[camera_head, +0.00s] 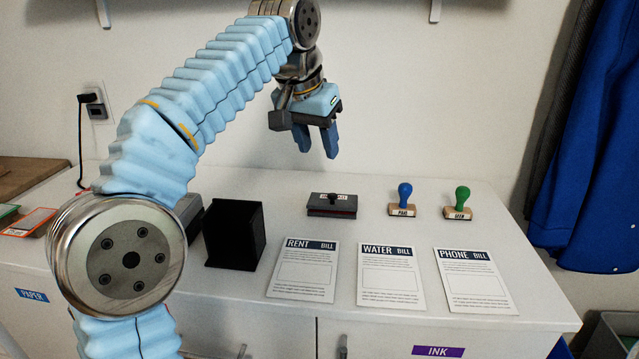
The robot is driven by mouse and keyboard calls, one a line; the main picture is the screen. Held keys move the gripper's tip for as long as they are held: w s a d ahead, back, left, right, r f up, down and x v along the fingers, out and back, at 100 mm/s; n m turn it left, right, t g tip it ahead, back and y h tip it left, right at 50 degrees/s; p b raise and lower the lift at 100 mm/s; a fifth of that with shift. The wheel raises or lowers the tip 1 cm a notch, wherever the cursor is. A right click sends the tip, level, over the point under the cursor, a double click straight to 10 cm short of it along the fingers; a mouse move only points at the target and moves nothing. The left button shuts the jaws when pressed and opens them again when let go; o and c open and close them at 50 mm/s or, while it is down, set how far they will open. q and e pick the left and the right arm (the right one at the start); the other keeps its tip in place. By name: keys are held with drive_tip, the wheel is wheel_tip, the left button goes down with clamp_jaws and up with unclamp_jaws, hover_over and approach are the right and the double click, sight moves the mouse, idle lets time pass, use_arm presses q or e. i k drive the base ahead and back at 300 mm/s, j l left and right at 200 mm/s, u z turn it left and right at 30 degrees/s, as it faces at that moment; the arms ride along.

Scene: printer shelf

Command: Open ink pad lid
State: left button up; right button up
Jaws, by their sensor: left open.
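The ink pad (332,205) is a dark, flat box with a dark knob on its lid. It lies on the white cabinet top behind the rent bill, and its lid looks shut. My left gripper (318,150) hangs in the air above and behind the ink pad, near the wall. Its two blue fingers point down, apart and empty, and do not touch the pad. My right gripper is not in view.
A blue-handled stamp (403,200) and a green-handled stamp (459,204) stand right of the pad. The rent bill (304,271), water bill (390,277) and phone bill (474,280) lie in front. A black holder (234,235) stands left. The wall is close behind.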

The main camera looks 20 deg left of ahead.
sight(317, 201)
drive_tip(key=k+l, duration=0.3)
drive_tip(key=k, duration=0.15)
drive_tip(key=k+l, duration=0.35)
drive_tip(key=k, duration=0.1)
